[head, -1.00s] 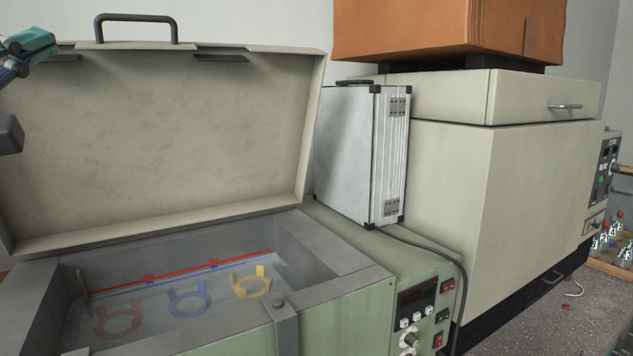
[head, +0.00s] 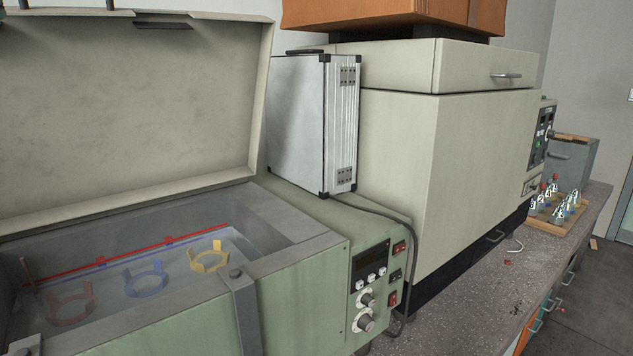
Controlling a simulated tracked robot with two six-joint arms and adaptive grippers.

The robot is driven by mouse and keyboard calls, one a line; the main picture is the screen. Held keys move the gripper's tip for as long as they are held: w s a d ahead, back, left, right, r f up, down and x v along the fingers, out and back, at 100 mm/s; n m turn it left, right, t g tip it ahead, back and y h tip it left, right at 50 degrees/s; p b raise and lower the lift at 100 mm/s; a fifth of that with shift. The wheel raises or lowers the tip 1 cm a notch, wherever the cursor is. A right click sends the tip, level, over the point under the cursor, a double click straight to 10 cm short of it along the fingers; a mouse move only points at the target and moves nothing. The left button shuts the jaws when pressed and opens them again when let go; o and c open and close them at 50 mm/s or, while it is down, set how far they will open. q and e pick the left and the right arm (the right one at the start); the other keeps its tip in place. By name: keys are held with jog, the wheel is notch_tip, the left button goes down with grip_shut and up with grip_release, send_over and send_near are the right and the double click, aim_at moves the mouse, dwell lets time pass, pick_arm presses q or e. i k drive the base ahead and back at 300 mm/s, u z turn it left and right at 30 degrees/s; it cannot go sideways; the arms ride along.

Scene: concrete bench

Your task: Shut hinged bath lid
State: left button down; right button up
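The bath (head: 300,291) is a green metal tank with a grey rim at the left of the head view. Its beige hinged lid (head: 130,110) stands open, raised upright behind the basin. Part of the lid's handle (head: 109,4) shows at the top edge. In the basin are a red ring (head: 72,303), a blue ring (head: 146,280) and a yellow ring (head: 209,259), with a red bar along the back. Neither of my grippers can be made out in the head view.
A silver case (head: 300,125) stands upright right behind the bath. A large beige cabinet (head: 450,170) with an orange box (head: 380,14) on top is to its right. A tray of bottles (head: 556,215) sits at the far right of the speckled bench (head: 465,285).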

aim_at(102, 109)
jog(key=u, duration=0.1)
jog(key=k, duration=1)
jog(key=z, duration=0.1)
